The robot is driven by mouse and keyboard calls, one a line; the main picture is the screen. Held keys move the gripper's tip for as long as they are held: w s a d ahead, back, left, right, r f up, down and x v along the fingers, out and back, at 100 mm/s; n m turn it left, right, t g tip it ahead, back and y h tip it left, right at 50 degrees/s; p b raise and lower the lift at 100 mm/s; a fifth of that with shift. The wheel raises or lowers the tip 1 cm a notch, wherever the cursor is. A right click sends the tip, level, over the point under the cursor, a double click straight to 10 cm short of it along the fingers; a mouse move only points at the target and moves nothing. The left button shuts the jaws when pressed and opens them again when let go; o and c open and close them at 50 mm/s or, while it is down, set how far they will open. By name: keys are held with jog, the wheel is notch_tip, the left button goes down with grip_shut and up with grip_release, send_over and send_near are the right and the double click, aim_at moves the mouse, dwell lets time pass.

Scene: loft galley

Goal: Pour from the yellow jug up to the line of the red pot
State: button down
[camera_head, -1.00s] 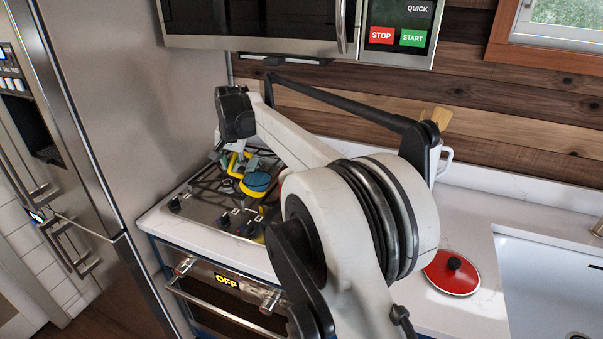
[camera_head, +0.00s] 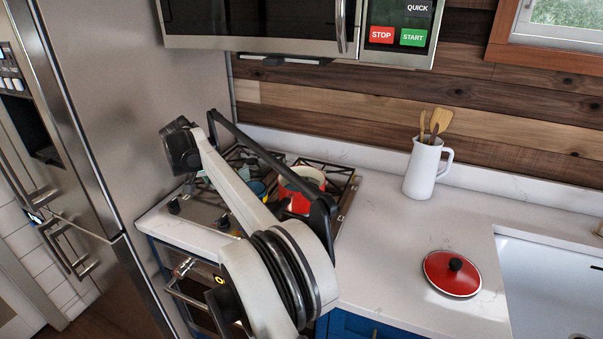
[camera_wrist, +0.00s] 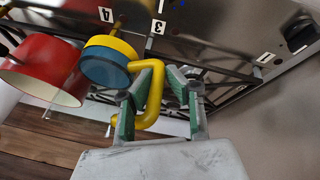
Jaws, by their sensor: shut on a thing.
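The red pot (camera_head: 296,200) stands on the stove's right side, partly behind my arm, its pale inside showing. In the wrist view the red pot (camera_wrist: 40,62) is at the left edge, beside the jug. The yellow jug (camera_wrist: 128,48) has a round blue face and a yellow handle. My gripper (camera_wrist: 156,88) is shut on that handle. In the head view the jug (camera_head: 257,188) is mostly hidden behind my arm, left of the pot. I cannot tell its exact tilt, or make out the pot's line or level.
The stove (camera_head: 205,207) has black grates and front knobs. A red lid (camera_head: 452,274) lies on the counter (camera_head: 385,225), left of the sink (camera_head: 555,290). A white pitcher (camera_head: 422,170) with wooden utensils stands at the back. The microwave (camera_head: 260,22) hangs above; the fridge (camera_head: 130,90) borders the left.

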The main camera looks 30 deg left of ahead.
jog(key=shift+r, duration=0.1)
notch_tip(320, 180, up, 6)
jog(key=p, duration=0.3)
jog(key=shift+f, duration=0.2)
